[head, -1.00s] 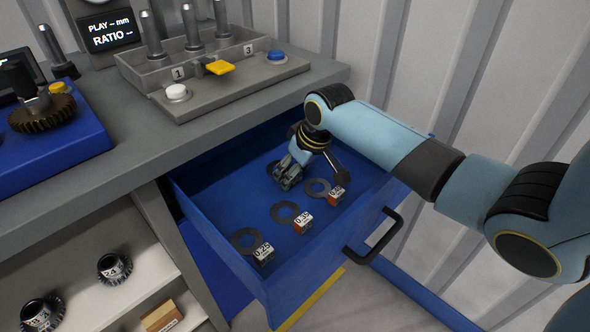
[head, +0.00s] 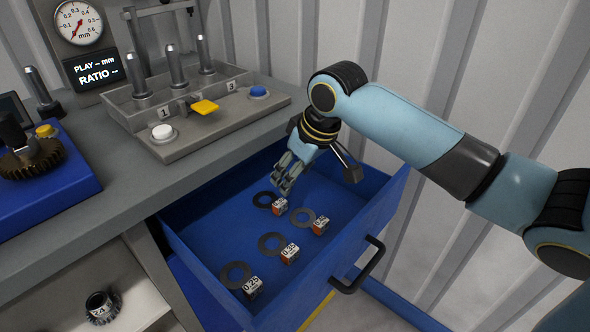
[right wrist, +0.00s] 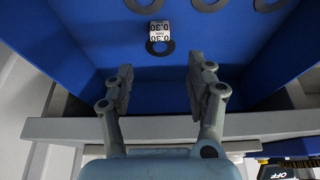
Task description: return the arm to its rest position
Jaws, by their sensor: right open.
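My right arm (head: 405,125) comes in from the right in the head view. Its right gripper (head: 318,180) hangs fingers-down above the open blue drawer (head: 205,225), near its back end. In the right wrist view the right gripper (right wrist: 158,82) is open, with nothing between its fingers. A dark ring (right wrist: 160,47) and a block labelled 0.30 (right wrist: 159,29) lie on the drawer floor beyond the fingertips, apart from them. My left gripper is in neither view.
Several dark rings (head: 236,275) with small labelled blocks (head: 253,287) lie in the drawer. The drawer's front has a black handle (head: 360,270). A grey fixture (head: 205,120) with posts and buttons stands on the bench (head: 110,195). A corrugated wall is behind the arm.

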